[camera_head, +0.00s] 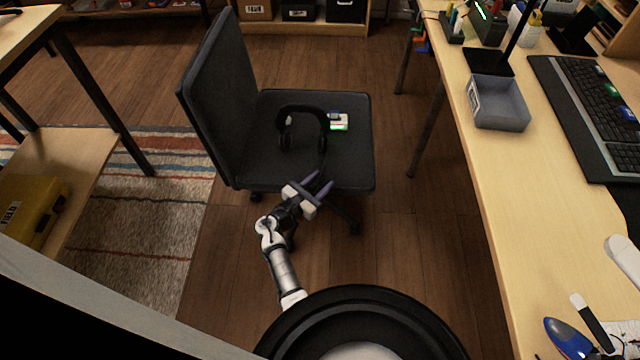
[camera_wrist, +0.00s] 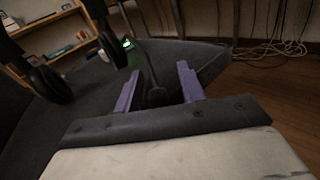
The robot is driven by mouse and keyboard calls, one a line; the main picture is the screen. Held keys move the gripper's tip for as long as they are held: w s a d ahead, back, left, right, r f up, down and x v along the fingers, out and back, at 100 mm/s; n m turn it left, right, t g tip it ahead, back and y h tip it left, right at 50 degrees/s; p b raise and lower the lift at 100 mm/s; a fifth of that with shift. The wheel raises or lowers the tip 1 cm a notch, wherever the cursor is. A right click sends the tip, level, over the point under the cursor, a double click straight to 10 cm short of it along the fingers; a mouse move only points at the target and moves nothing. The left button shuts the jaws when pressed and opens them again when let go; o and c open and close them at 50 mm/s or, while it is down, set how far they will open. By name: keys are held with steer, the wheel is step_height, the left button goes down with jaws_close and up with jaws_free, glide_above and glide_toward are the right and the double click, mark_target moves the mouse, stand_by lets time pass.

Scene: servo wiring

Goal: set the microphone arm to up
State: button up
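A black headset (camera_head: 305,111) stands on the seat of the dark office chair (camera_head: 350,155). Its microphone arm (camera_head: 324,160) is a thin dark stalk reaching from the headset toward the front edge of the seat. In the wrist view the microphone arm (camera_wrist: 149,68) ends in a dark round tip (camera_wrist: 156,97). My gripper (camera_head: 318,184) is at the front edge of the seat. In the wrist view my gripper (camera_wrist: 158,82) is open, with one purple finger on each side of the tip. I cannot tell whether either finger touches it. The headset's ear cups (camera_wrist: 47,82) show at upper left.
A small device with a green-lit screen (camera_head: 339,123) lies on the seat beside the headset. The chair's backrest (camera_head: 222,100) rises at left. A wooden desk (camera_head: 490,190) with a grey bin (camera_head: 498,104) and keyboard stands at right. Wooden floor is clear between chair and desk.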

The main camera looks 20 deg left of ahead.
steer(key=shift+w+d, duration=0.1)
steer(key=shift+w, duration=0.1)
steer(key=shift+c, duration=0.3)
jaws_close()
